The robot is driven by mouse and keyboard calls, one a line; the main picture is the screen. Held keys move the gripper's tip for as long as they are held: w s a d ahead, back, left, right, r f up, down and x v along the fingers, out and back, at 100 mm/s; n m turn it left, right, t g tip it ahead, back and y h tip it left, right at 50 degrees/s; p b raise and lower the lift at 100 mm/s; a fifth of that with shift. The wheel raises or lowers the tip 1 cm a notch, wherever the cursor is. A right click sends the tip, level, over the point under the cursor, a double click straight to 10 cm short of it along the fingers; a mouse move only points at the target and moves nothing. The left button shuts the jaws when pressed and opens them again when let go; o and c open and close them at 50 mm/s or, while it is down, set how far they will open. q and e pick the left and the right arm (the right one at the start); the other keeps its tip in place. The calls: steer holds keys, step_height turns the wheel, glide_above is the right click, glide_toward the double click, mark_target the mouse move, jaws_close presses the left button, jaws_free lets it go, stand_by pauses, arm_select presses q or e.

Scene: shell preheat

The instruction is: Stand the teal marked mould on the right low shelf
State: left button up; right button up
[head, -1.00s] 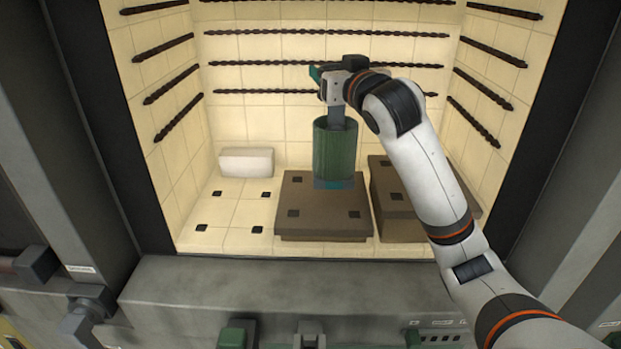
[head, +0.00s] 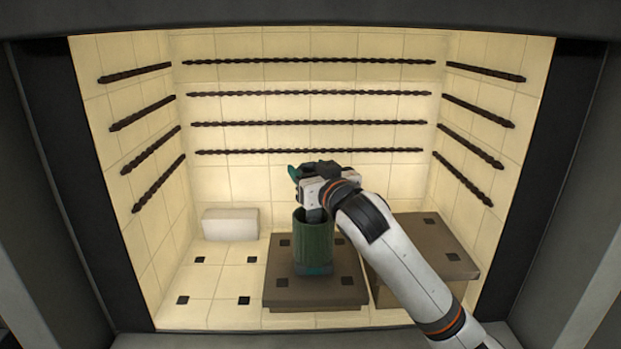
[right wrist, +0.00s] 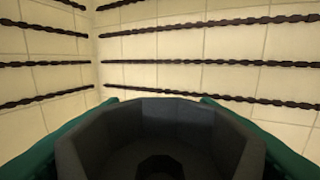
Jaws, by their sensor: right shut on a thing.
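The mould (head: 314,243) is a dark green, open-topped cylinder with a teal band at its foot. It is upright over the front-middle of the low brown shelf (head: 283,290) in the head view; I cannot tell whether its foot touches the shelf. My right gripper (head: 317,214) is shut on the mould's upper rim from above. In the right wrist view the mould's dark grey hollow inside (right wrist: 160,140) fills the lower middle, between teal parts at both sides. My left gripper is not in view.
A taller brown block (head: 425,245) stands just right of the low shelf, partly behind my right arm. A white block (head: 230,223) lies at the back left. The tiled floor at left is free. Dark twisted rods (head: 310,93) line the back and side walls.

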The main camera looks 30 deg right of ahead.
steer(key=shift+s+f, duration=0.1)
steer(key=shift+f, duration=0.6)
steer(key=shift+f, duration=0.2)
steer(key=o, duration=1.7)
steer(key=shift+r, duration=0.1)
